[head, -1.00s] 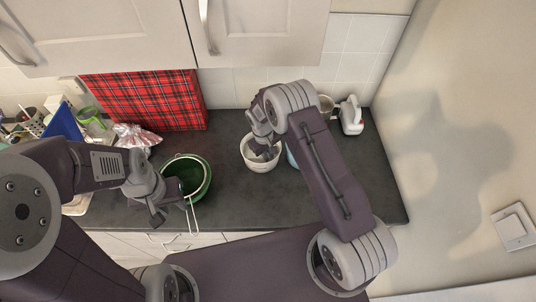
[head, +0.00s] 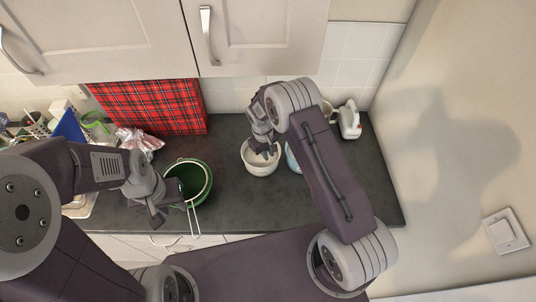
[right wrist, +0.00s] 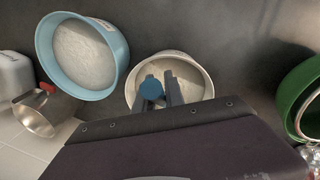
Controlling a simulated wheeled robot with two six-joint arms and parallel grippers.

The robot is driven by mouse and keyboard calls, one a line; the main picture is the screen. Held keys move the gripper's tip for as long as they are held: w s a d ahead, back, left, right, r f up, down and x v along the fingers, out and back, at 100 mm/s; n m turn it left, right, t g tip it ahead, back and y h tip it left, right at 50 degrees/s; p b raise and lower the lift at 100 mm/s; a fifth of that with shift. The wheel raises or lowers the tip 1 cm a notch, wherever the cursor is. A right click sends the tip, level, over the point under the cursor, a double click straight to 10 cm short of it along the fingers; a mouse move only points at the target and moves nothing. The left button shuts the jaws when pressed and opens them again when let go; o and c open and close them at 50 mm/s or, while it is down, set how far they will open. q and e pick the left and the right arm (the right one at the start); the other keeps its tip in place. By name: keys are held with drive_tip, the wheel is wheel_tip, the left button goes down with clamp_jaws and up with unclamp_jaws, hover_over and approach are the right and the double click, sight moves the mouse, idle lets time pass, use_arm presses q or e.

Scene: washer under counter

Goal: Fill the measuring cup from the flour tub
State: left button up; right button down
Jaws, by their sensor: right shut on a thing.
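A cream tub (head: 259,168) with pale powder inside stands on the counter and also shows in the right wrist view (right wrist: 199,76). A light blue tub (right wrist: 117,47) with white powder stands beside it, mostly hidden behind my right arm in the head view. My right gripper (head: 264,150) points down over the cream tub. Its fingers close on a small blue round thing (right wrist: 151,88), apparently the measuring cup; its contents are hidden. My left gripper (head: 150,208) is beside the green bowl; its jaw gap is unclear.
The green bowl (head: 206,196) has a white-rimmed strainer with a long handle across it. A metal jug (right wrist: 38,112) and a white appliance (head: 350,120) stand at the back right. A red tartan panel (head: 155,106) leans at the back wall. The right front counter is clear.

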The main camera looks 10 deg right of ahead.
wheel_tip(320, 180, up, 5)
drive_tip(key=p, duration=0.3)
